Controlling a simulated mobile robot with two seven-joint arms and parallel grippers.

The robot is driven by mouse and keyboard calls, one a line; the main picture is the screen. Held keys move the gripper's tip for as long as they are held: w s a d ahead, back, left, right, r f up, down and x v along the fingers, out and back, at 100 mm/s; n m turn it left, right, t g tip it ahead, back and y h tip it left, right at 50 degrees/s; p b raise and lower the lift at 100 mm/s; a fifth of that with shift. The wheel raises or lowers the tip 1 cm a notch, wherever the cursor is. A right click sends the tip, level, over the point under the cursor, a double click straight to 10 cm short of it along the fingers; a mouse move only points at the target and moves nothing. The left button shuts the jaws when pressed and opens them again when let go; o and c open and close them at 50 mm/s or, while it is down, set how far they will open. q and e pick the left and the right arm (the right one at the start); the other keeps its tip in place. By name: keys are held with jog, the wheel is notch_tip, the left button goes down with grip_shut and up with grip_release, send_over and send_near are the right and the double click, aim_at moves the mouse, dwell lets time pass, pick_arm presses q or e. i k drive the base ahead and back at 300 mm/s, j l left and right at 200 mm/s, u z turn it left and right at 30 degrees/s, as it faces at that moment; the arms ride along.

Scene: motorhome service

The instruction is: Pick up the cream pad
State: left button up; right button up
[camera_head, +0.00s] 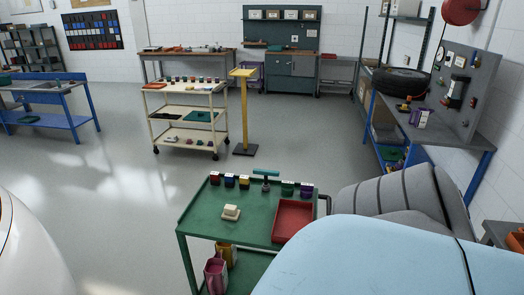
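The cream pad (231,212) lies on the left half of the top of a green cart (256,228), in the lower middle of the head view. It looks like a small pale block with a slightly narrower upper part. Nothing touches it from above, and bare green surface surrounds it. Neither my left nor my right gripper is in view.
Several small coloured containers (229,181) line the cart's back edge. A red tray (293,221) fills its right side. A pink jug (215,275) stands below. A light blue rounded body (380,262) and a grey seat (390,200) crowd the right.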

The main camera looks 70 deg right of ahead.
aim_at(230, 212)
jog(key=z, duration=1.8)
jog(key=u, duration=2.3)
jog(key=z, duration=2.3)
